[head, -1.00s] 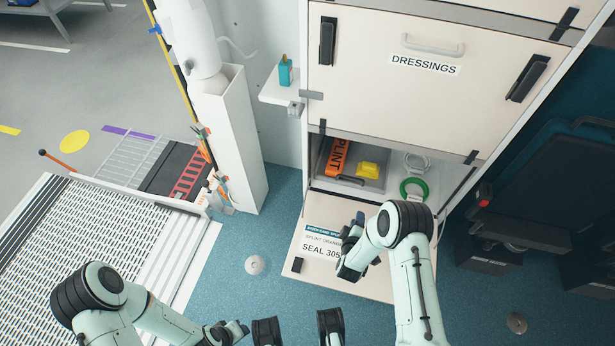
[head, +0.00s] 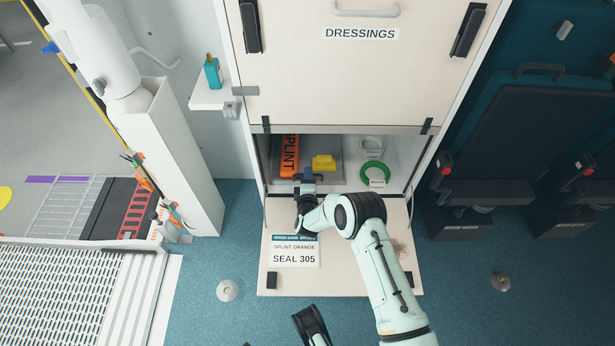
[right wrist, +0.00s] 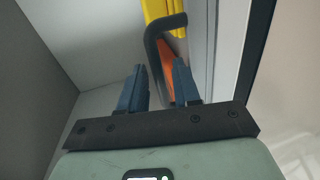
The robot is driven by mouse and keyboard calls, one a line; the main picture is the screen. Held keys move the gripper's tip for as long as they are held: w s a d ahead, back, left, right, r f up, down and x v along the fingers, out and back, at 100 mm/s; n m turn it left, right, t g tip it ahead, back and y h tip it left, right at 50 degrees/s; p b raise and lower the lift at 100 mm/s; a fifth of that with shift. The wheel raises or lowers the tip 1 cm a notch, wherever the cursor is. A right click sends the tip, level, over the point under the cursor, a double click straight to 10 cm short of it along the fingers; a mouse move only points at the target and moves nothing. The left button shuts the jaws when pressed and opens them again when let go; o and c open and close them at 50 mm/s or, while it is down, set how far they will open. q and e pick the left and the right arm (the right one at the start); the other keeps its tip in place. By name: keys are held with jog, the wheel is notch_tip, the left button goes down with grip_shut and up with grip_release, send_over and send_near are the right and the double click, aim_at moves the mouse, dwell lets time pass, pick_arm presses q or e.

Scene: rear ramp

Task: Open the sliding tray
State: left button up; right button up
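The grey sliding tray (head: 327,146) sits inside the open lower compartment in the head view. It carries an orange splint pack (head: 289,156) and a yellow item (head: 323,162). My right gripper (head: 307,178) is at the tray's front edge, partly covering it. In the right wrist view a dark bar handle (right wrist: 152,45) runs down between the two blue fingers of this gripper (right wrist: 160,85). The fingers stand apart, with gaps beside the bar, so the gripper looks open around the handle.
The lowered flap (head: 345,284), labelled SEAL 305, lies below my right forearm. A green ring (head: 375,166) is right of the tray. The closed DRESSINGS door (head: 355,75) is above. A small shelf (head: 213,98) with a teal bottle projects at left.

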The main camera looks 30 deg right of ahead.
jog(key=shift+w+d+f, duration=0.1)
jog(key=shift+w+d, duration=0.2)
jog(key=shift+w, duration=0.2)
pick_arm(q)
jog(key=shift+s+f, duration=0.2)
jog(key=shift+s, duration=0.3)
pick_arm(e)
grip_shut()
pick_arm(q)
jog(key=shift+w, duration=0.1)
